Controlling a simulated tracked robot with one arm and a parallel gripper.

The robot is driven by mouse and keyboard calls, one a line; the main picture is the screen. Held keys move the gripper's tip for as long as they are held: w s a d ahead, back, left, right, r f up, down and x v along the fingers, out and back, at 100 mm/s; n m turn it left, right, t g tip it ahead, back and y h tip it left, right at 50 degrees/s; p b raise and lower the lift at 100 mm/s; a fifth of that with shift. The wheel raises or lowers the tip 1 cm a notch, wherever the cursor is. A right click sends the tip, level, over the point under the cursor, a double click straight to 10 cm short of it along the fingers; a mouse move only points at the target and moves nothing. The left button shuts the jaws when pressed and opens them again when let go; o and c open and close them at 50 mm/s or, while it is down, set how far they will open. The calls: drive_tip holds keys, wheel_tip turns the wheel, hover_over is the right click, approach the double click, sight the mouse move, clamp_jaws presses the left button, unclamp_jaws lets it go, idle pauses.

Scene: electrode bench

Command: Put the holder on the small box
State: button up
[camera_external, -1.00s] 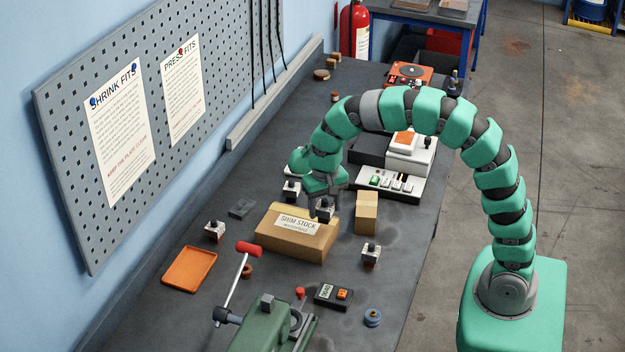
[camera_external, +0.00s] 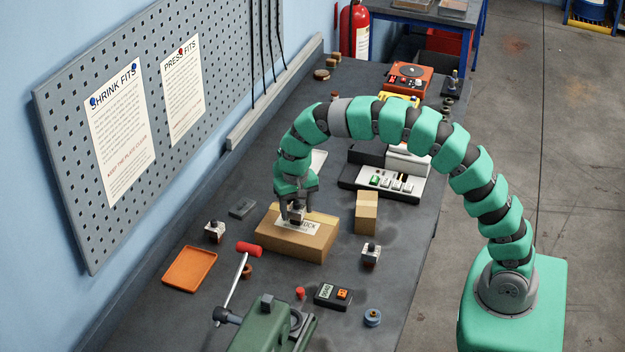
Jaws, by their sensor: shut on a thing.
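My gripper (camera_external: 292,208) points down, shut on a small dark-and-light block-shaped holder (camera_external: 297,212). The holder is over the label of the larger cardboard box (camera_external: 288,241); I cannot tell whether it touches the top. A smaller cardboard box (camera_external: 367,213) stands upright just to the right of the larger one, with nothing on its top. Two similar holders stand on the bench, one on the left (camera_external: 214,231) and one in front of the smaller box (camera_external: 371,255).
An orange tray (camera_external: 190,269) and a green vise with a red-handled lever (camera_external: 265,325) are at the near side. A meter (camera_external: 333,296) lies in front of the boxes. A switch panel (camera_external: 385,183) is behind the smaller box. A dark block (camera_external: 242,208) lies left.

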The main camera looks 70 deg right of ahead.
sight(296, 202)
drive_tip(key=shift+f, duration=0.35)
drive_tip(key=o, duration=1.2)
drive_tip(key=shift+f, duration=0.1)
wheel_tip(296, 202, up, 12)
drive_tip(key=shift+r, duration=0.1)
